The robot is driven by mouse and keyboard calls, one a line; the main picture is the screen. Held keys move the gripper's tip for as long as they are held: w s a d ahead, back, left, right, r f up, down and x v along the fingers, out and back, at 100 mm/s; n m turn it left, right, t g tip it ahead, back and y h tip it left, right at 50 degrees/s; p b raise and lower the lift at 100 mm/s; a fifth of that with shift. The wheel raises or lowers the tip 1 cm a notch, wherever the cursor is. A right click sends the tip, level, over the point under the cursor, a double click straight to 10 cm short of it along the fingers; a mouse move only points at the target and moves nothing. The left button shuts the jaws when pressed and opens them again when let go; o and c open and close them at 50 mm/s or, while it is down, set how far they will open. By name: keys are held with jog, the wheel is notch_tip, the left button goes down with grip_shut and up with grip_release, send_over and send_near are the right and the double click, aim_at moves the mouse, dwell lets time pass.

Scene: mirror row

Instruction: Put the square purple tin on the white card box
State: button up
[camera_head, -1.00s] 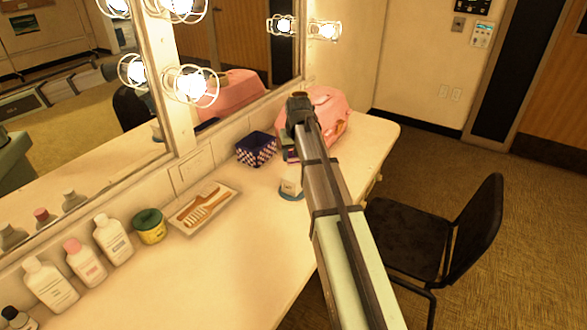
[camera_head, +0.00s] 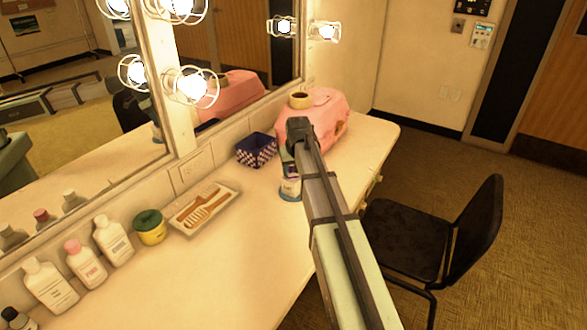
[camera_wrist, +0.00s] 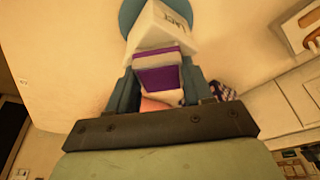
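The square purple tin (camera_wrist: 158,78), with a pale band, sits between the two blue-grey fingers of my gripper (camera_wrist: 160,88) in the wrist view. The fingers appear to press on its sides. In the head view a bit of the tin (camera_head: 291,170) shows beside my arm, just over the box. The white card box (camera_wrist: 163,26) stands on a round blue mat (camera_wrist: 127,14); in the head view the box (camera_head: 289,186) is partly hidden by my arm. I cannot tell whether tin and box touch.
A dark checked basket (camera_head: 256,150) and a pink case (camera_head: 325,118) with a yellow round item (camera_head: 300,100) on top stand close by. A tray with combs (camera_head: 205,207), a green-lidded jar (camera_head: 150,227) and several bottles line the mirror. The front counter is clear.

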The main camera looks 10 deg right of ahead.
jog(key=o, duration=0.4)
jog(key=shift+o, duration=0.2)
jog(key=v, duration=1.2)
jog(key=shift+r, duration=0.15)
